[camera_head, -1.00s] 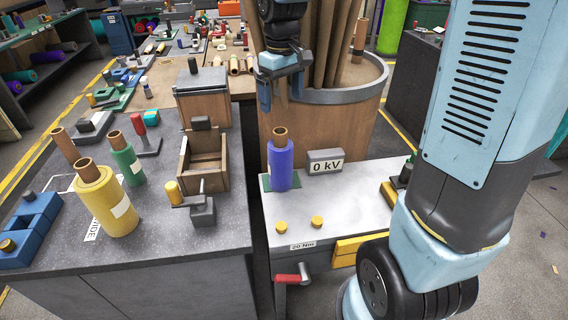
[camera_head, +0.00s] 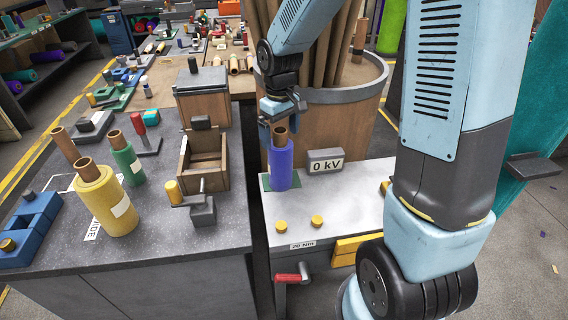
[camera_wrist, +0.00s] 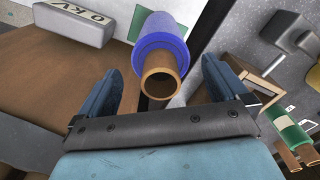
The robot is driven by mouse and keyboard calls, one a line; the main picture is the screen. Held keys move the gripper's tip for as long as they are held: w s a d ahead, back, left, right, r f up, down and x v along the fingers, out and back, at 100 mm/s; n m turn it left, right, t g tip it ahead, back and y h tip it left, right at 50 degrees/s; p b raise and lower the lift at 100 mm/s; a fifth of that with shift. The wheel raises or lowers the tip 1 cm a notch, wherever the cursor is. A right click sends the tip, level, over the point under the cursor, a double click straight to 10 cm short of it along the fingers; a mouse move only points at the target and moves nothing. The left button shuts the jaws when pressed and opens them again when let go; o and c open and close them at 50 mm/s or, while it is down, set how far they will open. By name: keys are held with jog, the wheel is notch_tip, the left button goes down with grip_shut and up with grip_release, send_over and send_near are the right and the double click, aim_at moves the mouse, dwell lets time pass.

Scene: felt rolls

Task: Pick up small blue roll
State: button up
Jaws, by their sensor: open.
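The small blue roll (camera_head: 280,166) stands upright on a green pad (camera_head: 266,183) on the white-topped bench, its brown core showing at the top. In the wrist view the blue roll (camera_wrist: 160,38) appears end-on with its core toward the camera. My gripper (camera_head: 279,128) is at the top of the roll in the head view. In the wrist view my gripper (camera_wrist: 163,85) is open, with one finger on each side of the roll's core end. I cannot tell whether either finger touches it.
A "0 kV" block (camera_head: 325,161) stands close right of the roll. A large wooden barrel (camera_head: 335,125) of brown tubes is behind. Two yellow knobs (camera_head: 316,221) are in front. The left table holds a yellow roll (camera_head: 104,200), a green roll (camera_head: 126,160) and a wooden box (camera_head: 204,165).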

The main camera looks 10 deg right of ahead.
aim_at(280, 159)
jog(key=shift+f, duration=1.4)
jog(key=c, duration=1.2)
